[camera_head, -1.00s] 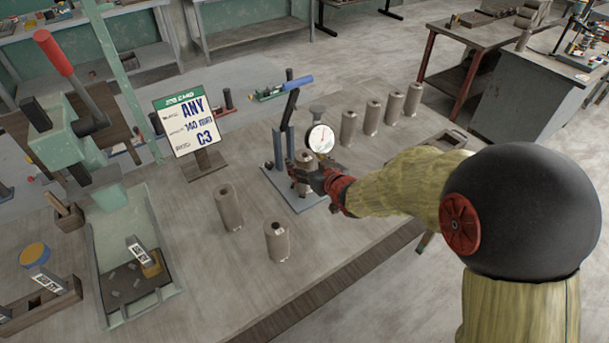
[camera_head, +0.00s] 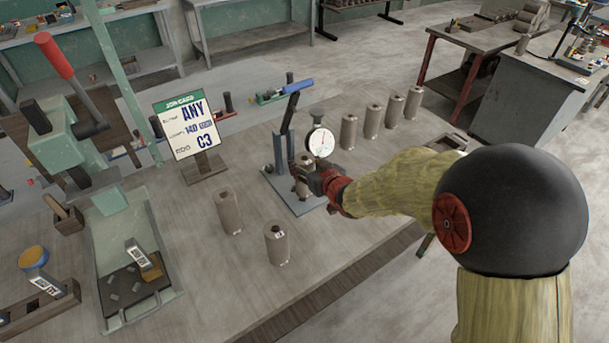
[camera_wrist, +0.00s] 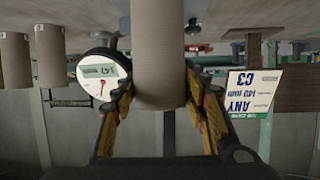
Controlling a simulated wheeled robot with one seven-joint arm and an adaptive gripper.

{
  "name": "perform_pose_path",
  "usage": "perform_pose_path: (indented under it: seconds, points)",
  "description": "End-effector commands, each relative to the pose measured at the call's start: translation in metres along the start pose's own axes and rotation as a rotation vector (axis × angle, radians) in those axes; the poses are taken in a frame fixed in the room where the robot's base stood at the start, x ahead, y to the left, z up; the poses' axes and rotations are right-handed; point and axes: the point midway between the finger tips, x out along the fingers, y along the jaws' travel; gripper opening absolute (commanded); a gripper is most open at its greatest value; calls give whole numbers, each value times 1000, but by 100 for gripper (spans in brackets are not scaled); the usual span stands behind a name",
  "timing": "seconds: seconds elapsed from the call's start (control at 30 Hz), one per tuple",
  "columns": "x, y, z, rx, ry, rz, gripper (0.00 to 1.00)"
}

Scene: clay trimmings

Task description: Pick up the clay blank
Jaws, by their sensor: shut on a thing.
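My gripper (camera_head: 312,180) is shut on a grey-brown cylindrical clay blank (camera_wrist: 158,55). In the wrist view the blank stands between the two fingers and runs off the top edge. In the head view the held blank (camera_head: 302,186) is partly hidden by my gripper, at the gauge stand (camera_head: 310,205). I cannot tell whether it touches the stand's base. The stand's dial (camera_head: 320,142) is just above and right of my gripper. It also shows in the wrist view (camera_wrist: 103,72), left of the blank.
Two blanks (camera_head: 228,213) (camera_head: 277,245) stand left of and nearer than the stand. Several more stand in a row (camera_head: 372,122) behind it. A job card (camera_head: 188,125) reads ANY, 140 mm, C3. A green press (camera_head: 75,135) and tray (camera_head: 158,290) are at the left.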

Motion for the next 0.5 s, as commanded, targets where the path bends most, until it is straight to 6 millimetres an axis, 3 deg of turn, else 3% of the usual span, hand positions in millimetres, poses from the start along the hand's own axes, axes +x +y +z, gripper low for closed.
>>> perform_pose_path:
  seconds: [0.5]
  points:
    - [0,0,0,0,0,0,2]
